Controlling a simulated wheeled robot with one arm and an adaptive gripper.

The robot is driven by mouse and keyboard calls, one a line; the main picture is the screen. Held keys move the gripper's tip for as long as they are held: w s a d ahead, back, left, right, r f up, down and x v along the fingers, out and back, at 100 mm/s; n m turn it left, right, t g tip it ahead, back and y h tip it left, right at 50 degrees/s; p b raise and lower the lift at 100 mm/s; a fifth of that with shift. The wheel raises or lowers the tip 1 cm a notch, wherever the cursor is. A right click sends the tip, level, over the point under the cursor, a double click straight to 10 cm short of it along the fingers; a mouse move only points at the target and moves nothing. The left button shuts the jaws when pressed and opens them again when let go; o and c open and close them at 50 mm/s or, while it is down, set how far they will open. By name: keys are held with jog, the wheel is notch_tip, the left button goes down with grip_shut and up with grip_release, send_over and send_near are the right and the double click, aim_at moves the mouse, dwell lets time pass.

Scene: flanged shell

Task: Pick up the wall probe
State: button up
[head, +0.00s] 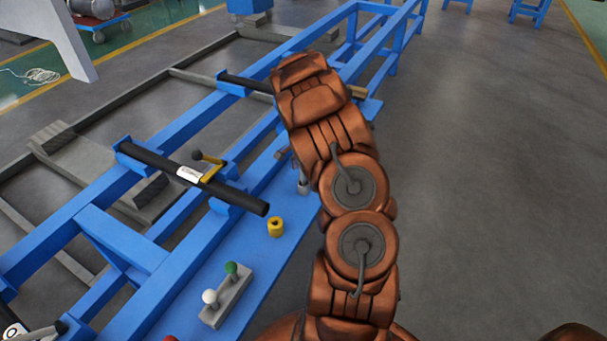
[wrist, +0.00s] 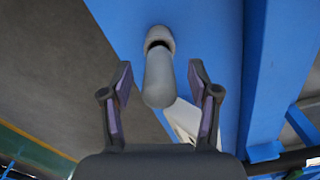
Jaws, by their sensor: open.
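In the wrist view, a smooth grey rod with a rounded end, which looks like the wall probe (wrist: 158,82), sits at a grey round collar (wrist: 158,38) on the blue surface. My gripper (wrist: 162,78) is open, with one finger on each side of the rod. Gaps show between the fingers and the rod, so neither finger appears to touch it. In the head view my arm hides the gripper and most of this spot. A small grey piece (head: 304,186) shows just left of my arm on the blue shelf; I cannot tell if it is the same holder.
A blue shelf (head: 190,310) runs along a blue frame. It bears a yellow ring (head: 276,227) and a grey block (head: 226,296) with white and green knobs. A black bar (head: 235,196) with a yellow clip lies across the frame. Open grey floor (head: 490,200) is at right.

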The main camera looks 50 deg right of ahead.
jog(key=f, duration=0.4)
jog(key=shift+d+p, duration=0.2)
jog(key=shift+p, duration=0.15)
grip_shut()
